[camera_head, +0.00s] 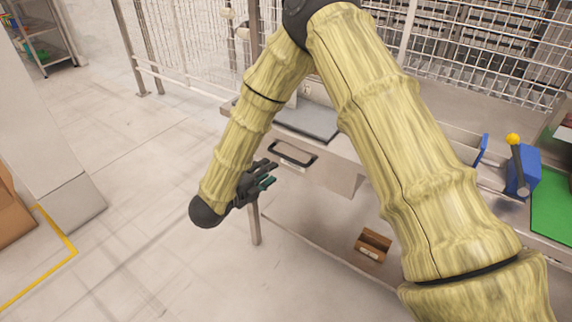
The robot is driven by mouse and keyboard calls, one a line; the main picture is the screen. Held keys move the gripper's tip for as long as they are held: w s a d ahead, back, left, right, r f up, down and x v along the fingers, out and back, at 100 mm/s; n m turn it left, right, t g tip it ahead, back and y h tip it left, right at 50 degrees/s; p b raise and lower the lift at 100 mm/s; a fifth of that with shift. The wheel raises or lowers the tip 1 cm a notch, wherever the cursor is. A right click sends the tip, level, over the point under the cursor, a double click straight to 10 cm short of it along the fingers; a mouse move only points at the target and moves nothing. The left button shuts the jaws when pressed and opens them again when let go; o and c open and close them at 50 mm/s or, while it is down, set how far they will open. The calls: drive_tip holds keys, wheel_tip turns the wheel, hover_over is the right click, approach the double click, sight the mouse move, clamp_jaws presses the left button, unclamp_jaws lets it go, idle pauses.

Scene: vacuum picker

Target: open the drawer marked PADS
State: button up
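A pale grey drawer front (325,174) sits under the worktop, with a black bar handle (293,154) near its upper left part. No PADS marking can be read on it, and my arm hides what lies to its right. I cannot tell whether the drawer is fully shut. My gripper (272,173), dark with teal finger pads, is just left of and below the handle, in front of the drawer. Its fingers are apart, with nothing seen between them, and they appear clear of the handle.
A grey flat pad (307,121) lies on the worktop (345,147) above the drawer. A blue block with a yellow-knobbed lever (522,170) and a green mat (552,198) are at right. A small brown box (373,245) sits below. A table leg (254,222) stands below my gripper.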

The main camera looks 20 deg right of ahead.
sight(287, 159)
drive_tip(key=p+x, duration=0.1)
drive_tip(key=x, duration=0.9)
drive_tip(key=shift+w+d, duration=0.1)
drive_tip(key=shift+d, duration=0.1)
